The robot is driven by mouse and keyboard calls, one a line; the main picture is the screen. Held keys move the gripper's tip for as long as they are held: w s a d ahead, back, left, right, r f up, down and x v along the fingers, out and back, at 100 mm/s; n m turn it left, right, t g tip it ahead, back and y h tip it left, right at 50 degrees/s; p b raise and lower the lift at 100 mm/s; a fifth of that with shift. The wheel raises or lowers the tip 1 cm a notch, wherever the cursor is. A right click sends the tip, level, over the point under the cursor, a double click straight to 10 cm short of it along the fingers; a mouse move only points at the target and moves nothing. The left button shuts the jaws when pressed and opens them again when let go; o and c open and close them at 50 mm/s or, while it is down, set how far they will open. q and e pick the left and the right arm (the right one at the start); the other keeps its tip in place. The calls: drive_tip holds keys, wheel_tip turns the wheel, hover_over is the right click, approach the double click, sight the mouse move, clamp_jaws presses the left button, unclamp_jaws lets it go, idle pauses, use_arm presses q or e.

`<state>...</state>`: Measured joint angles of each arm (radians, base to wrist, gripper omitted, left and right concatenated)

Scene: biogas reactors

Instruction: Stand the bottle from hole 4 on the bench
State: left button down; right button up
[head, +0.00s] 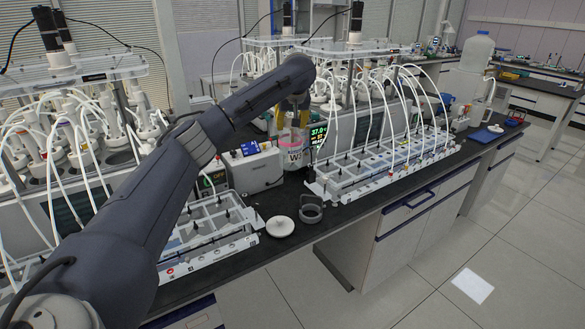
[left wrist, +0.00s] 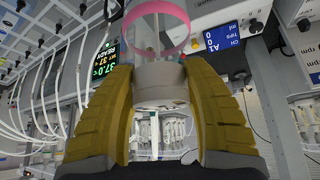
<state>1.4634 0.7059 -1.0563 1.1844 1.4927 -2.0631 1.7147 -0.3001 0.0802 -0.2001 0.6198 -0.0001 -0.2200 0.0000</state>
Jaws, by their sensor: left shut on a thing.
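A clear bottle (head: 293,152) with a pink band and a dark letter label shows below my left gripper (head: 291,113), between the grey box and the right-hand reactor unit. In the left wrist view the yellow fingers of my left gripper (left wrist: 162,80) are shut on its pale grey cap or neck (left wrist: 160,82). The clear body with the pink band (left wrist: 158,32) extends beyond the fingertips. My left arm hides part of the bath behind it. I cannot tell whether the bottle's base touches the bench. Hole 4 cannot be made out. My right gripper is not in view.
A grey box (head: 257,170) with a blue display stands left of the bottle. A white disc (head: 281,227) and a dark grey ring (head: 311,209) lie near the bench front. A tubed tray (head: 385,165) stands right. Bare black bench (head: 290,198) shows around the disc and ring.

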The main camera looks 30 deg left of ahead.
sight(293, 150)
use_arm(q)
wheel_tip(293, 150, down, 15)
drive_tip(key=shift+r, duration=0.1)
idle(0.7)
drive_tip(key=c, duration=0.6)
unclamp_jaws()
drive_tip(key=shift+f, duration=0.25)
drive_tip(key=shift+c, duration=0.2)
drive_tip(key=shift+r, duration=0.2)
drive_tip(key=v, duration=1.2)
drive_tip(key=shift+a, duration=0.1)
